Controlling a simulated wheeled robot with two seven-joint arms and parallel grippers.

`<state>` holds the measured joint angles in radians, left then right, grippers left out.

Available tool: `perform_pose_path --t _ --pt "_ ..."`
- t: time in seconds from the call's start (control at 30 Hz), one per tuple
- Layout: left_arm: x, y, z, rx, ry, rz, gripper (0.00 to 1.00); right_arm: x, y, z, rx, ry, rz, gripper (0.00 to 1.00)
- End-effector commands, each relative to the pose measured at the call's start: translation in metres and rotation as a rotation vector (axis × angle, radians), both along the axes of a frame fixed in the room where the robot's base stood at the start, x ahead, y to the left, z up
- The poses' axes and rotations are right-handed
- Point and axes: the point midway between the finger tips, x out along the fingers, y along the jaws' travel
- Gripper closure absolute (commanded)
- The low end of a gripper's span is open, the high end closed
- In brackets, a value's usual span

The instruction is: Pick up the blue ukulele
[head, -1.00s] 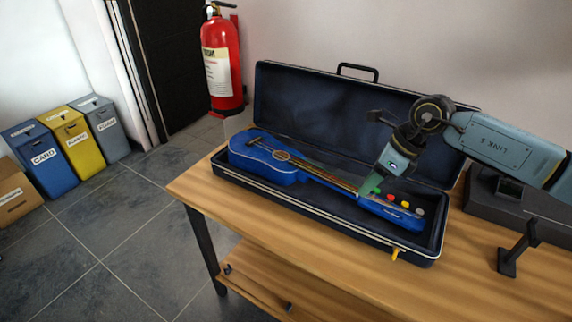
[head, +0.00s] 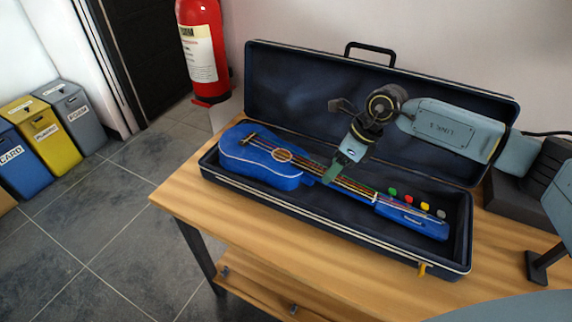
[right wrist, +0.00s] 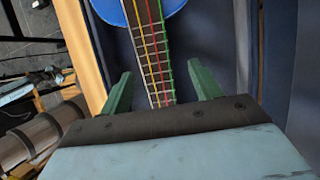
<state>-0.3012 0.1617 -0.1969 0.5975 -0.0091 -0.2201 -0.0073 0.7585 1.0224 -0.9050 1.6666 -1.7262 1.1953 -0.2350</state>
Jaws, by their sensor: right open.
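The blue ukulele (head: 262,160) lies in an open dark blue case (head: 310,217), its body at the left and its headstock with coloured pegs at the right. My right gripper (head: 331,172) is over the neck, near where it leaves the body. In the right wrist view the open green fingers (right wrist: 162,88) stand on either side of the fretted neck (right wrist: 153,50), with coloured strings between them. I cannot tell whether the fingers touch the neck. My left gripper is not in view.
The case stands on a wooden table (head: 180,200) with its lid (head: 300,95) raised at the back. A dark stand (head: 540,262) is at the right. A red fire extinguisher (head: 203,50) and several bins (head: 48,138) are beyond the table. The table's front left strip is clear.

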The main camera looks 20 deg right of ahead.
Motion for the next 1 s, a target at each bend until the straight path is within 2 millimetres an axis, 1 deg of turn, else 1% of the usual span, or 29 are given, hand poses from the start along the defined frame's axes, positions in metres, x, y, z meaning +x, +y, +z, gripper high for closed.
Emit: perform_pose_path --t 0.1,0.23,0.4,0.5,0.57,0.73,0.77,1.0 --pt "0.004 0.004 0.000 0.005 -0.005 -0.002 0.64 0.001 0.002 -0.005 0.000 -0.001 0.001 0.37" --pt "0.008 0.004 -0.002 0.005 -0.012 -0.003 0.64 0.002 0.007 -0.014 0.001 0.001 0.001 0.37" --pt "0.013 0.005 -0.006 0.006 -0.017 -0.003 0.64 0.005 0.020 -0.037 0.002 0.002 0.000 0.37" --pt "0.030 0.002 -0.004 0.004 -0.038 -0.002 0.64 0.007 0.024 -0.048 0.001 0.001 0.000 0.37" --pt "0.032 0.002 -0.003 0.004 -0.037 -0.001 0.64 0.008 0.025 -0.051 0.001 0.001 0.000 0.37" --pt "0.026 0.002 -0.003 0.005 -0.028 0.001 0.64 0.008 0.025 -0.050 0.000 -0.001 0.001 0.37" --pt "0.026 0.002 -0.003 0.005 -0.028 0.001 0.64 0.008 0.025 -0.050 0.000 -0.001 0.001 0.38" --pt "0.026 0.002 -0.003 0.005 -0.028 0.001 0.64 0.008 0.025 -0.050 0.000 0.000 0.000 0.69"
